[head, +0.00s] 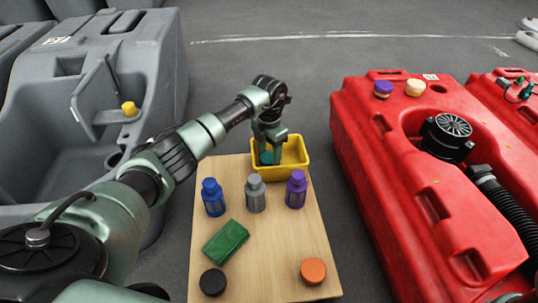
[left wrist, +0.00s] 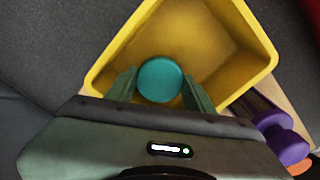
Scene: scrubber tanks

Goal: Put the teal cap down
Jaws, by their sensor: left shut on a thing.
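The teal cap (left wrist: 160,79) is round and sits between the two fingers of my left gripper (left wrist: 158,92) in the left wrist view. In the head view the teal cap (head: 266,158) shows just below my left gripper (head: 268,150), partly hidden by the fingers. My left gripper is shut on the cap, over the near left part of a yellow bin (head: 296,169). The bin also shows in the left wrist view (left wrist: 120,57), and its visible floor is empty. I cannot tell whether the cap touches the bin's floor. My right gripper is not in view.
A wooden board (head: 262,251) carries the bin, a blue bottle (head: 213,198), a grey bottle (head: 255,195), a purple bottle (head: 296,190), a green block (head: 226,241), a black cap (head: 213,282) and an orange cap (head: 313,271). A red tank (head: 400,190) stands right, a grey tank (head: 150,70) left.

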